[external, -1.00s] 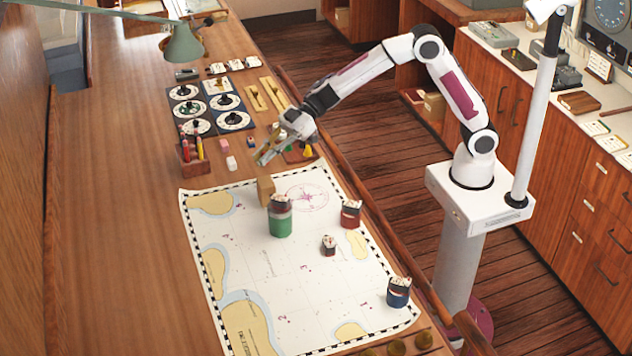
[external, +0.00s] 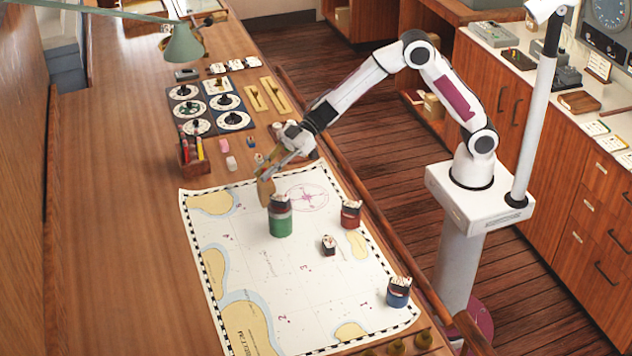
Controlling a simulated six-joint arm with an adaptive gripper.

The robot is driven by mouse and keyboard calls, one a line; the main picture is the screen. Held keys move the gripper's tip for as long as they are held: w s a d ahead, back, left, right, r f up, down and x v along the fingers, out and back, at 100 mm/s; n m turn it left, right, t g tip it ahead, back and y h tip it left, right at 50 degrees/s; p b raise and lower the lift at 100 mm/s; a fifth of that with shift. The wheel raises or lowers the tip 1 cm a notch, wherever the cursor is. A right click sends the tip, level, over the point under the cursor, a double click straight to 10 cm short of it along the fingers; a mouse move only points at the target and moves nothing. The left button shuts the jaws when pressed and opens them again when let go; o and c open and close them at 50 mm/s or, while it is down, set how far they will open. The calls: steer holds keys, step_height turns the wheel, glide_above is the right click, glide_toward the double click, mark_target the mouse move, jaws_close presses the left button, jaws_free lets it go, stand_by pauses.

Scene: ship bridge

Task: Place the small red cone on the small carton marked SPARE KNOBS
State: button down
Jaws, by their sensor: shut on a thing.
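My gripper (external: 268,178) is low over the upper part of the chart, its fingers pointing down and to the left. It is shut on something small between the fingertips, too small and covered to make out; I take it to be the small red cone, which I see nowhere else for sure. A small tan carton (external: 265,193) stands on the chart right at the fingertips, behind the green pot. Its marking cannot be read. Whether the held thing touches the carton cannot be told.
A green pot (external: 281,219) stands close in front of the carton. A pencil holder (external: 193,160) is to the left. The chart's lower middle is clear.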

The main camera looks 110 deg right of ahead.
steer(key=shift+f, duration=0.5)
steer(key=shift+f, duration=0.15)
steer(key=c, duration=2)
jaws_free()
steer(key=shift+s+r, duration=0.1)
steer(key=shift+r, duration=0.1)
steer(key=shift+v, duration=5.95)
steer(key=shift+d+f, duration=0.1)
